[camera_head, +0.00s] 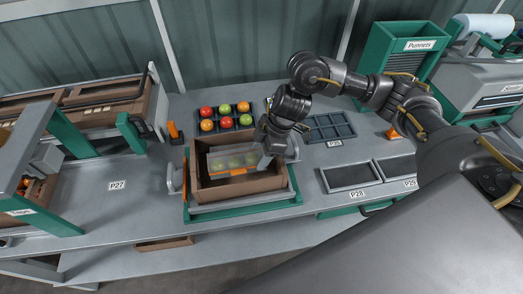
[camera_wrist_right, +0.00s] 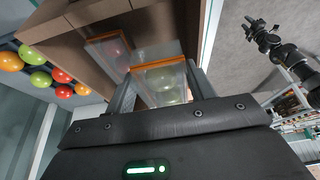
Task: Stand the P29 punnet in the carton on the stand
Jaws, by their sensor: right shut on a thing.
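The open brown carton (camera_head: 240,192) sits on the green-framed stand (camera_head: 245,211). My right gripper (camera_head: 262,158) reaches into its right side and is shut on a clear punnet with an orange band and green tomatoes (camera_head: 238,161). In the right wrist view this punnet (camera_wrist_right: 163,84) is between the fingers, close to the carton wall (camera_wrist_right: 150,22). A second clear, orange-edged punnet (camera_wrist_right: 106,50) shows beside it, inside the carton. Whether the held punnet touches the carton floor is hidden. A dark arm at upper right of the wrist view seems to be my left one; its jaws are unclear.
Black trays marked P28 (camera_head: 350,175) and P29 (camera_head: 397,168) look empty. A tray of red, orange and green tomatoes (camera_head: 222,117) and an empty blue-grey tray (camera_head: 329,128) stand behind the carton.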

